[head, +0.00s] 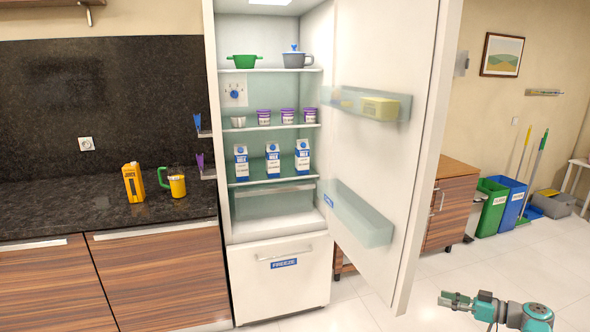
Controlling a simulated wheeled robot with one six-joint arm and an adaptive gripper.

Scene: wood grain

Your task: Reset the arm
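My arm (515,314) shows at the bottom right, in front of the white tiled floor. My gripper (445,299) is at its left end, pointing left, apart from the fridge door and touching nothing that I can see. It is too small to tell whether its fingers are open or shut. I see nothing held in it.
The fridge (240,190) stands open, its door (425,160) swung out to the right. Milk cartons (273,160) and pots stand inside.

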